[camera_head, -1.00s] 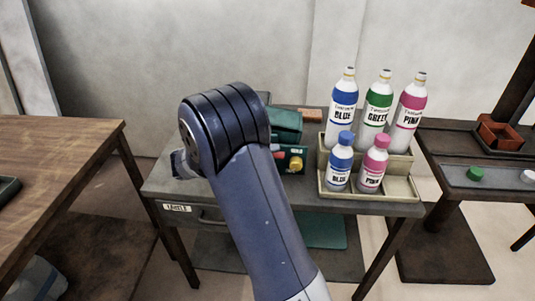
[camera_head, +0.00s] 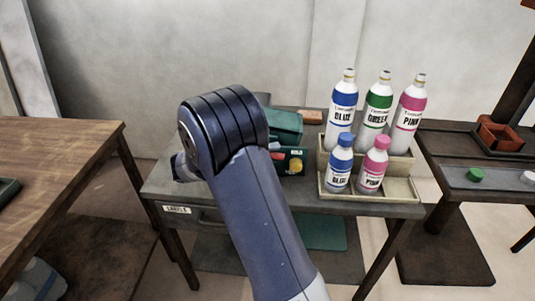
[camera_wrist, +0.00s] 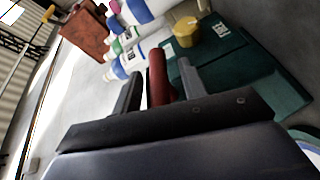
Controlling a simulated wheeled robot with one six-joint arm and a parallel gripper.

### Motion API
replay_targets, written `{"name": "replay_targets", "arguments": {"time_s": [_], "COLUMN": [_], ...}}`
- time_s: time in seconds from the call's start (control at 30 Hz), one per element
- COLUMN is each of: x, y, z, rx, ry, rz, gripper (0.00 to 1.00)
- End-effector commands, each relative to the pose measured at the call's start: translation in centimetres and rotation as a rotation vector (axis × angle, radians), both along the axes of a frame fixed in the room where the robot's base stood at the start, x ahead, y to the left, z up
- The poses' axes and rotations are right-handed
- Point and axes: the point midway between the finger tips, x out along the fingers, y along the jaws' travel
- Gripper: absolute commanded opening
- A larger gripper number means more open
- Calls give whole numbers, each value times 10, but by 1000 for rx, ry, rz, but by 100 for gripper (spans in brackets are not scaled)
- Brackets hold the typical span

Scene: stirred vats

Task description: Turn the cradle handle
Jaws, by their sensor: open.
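A red rod-like handle (camera_wrist: 157,80) stands between the two fingers of my gripper (camera_wrist: 160,70) in the wrist view. The fingers are apart, with a gap visible on each side of the handle. The handle's lower end is hidden behind the gripper body. Beyond it is a dark green unit with a yellow knob (camera_wrist: 186,32). In the head view the green unit (camera_head: 285,122) sits on the middle table, partly behind my arm.
A stepped beige rack (camera_head: 400,190) right of the green unit holds large blue, green and pink bottles above small blue and pink ones. A wooden table (camera_head: 60,150) stands at left. A dark table at right carries a reddish tray (camera_head: 500,135) and a green cap (camera_head: 475,175).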

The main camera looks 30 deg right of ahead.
Motion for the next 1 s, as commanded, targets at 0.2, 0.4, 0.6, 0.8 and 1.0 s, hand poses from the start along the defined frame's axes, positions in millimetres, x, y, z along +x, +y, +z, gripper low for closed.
{"name": "replay_targets", "arguments": {"time_s": [0.2,0.4,0.6,0.8,1.0], "x": [3,11,18,22,22], "y": [10,47,84,103,106], "z": [0,2,3,4,4], "rx": [0,0,0,0,0], "ry": [0,-1,1,0,0], "rz": [3,6,3,1,-1], "gripper": [40,40,40,40,40]}}
